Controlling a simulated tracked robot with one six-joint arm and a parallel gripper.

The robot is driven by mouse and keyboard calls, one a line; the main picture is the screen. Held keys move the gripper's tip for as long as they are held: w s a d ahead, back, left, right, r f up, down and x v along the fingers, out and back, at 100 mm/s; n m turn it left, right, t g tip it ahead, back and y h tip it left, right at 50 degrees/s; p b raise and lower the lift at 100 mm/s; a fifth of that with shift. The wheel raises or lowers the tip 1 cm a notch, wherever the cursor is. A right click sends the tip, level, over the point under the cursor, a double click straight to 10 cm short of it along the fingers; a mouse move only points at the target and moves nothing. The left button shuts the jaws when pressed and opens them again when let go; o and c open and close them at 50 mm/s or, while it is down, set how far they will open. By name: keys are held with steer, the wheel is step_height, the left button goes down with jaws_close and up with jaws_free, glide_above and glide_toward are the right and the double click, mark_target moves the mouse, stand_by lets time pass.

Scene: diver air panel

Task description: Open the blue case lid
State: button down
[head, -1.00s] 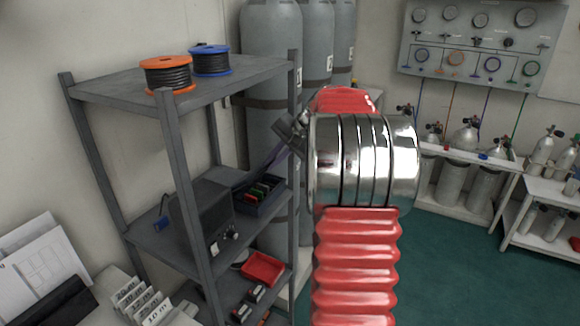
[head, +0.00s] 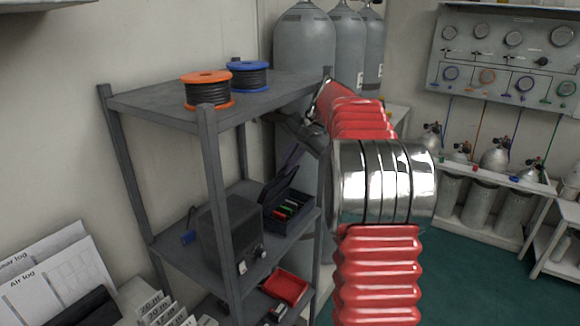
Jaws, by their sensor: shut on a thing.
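The blue case (head: 287,221) is a small dark blue box on the middle shelf of the grey rack. Its lid (head: 284,182) stands raised and tilted, so red, green and white items show inside. My gripper (head: 294,160) reaches down from the upper right to the lid's upper edge and is shut on it. The fingertips are small and dark, so the exact grip is hard to see. My red and chrome arm fills the middle of the view and hides what is right of the case.
The grey rack (head: 211,150) has posts close to my gripper and the case. A dark box (head: 232,240) stands left of the case. An orange spool (head: 207,90) and a blue spool (head: 248,76) sit on top. A red tray (head: 287,288) lies below. Tall cylinders (head: 305,40) stand behind.

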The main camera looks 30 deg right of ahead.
steer(key=c, duration=1.9)
jaws_free()
steer(key=shift+r, duration=0.15)
steer(key=s+d+r, duration=0.1)
steer(key=s+d, duration=0.1)
steer(key=s, duration=0.2)
steer(key=s+d+r, duration=0.1)
steer(key=s+d, duration=0.1)
steer(key=s, duration=0.2)
steer(key=s+d+r, duration=0.2)
steer(key=s, duration=0.3)
steer(key=shift+s, duration=0.1)
